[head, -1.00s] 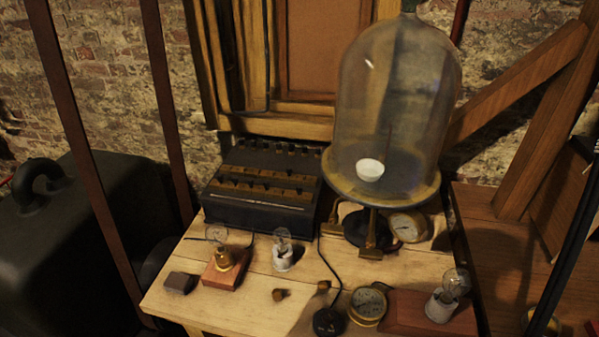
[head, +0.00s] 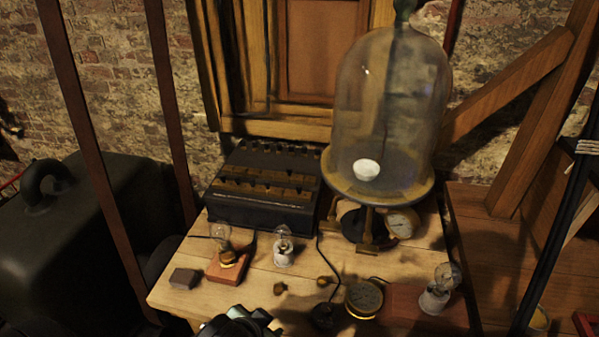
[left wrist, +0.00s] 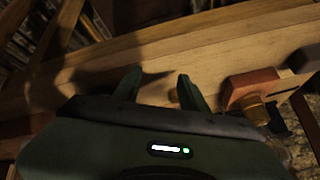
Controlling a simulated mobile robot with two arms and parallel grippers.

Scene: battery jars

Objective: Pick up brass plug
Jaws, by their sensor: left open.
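Two small brass plugs lie on the pale wooden table: one left of centre (head: 280,288), one further right (head: 323,282) beside a dark cable. My left gripper (head: 242,322) enters at the bottom edge of the head view, only its dark top showing, in front of the left plug. In the left wrist view my left gripper (left wrist: 157,82) has its two fingers apart with nothing held. A small brass-coloured piece (left wrist: 173,95), probably a plug, shows between the fingers, close to the right one. My right gripper is not in view.
A lamp on a red-brown block (head: 225,272), a dark small block (head: 184,279) and a white-based bulb (head: 283,250) stand left and behind. A brass gauge (head: 363,299) and another bulb (head: 437,292) stand right. A black switch box (head: 262,190) and glass bell jar (head: 390,110) stand behind.

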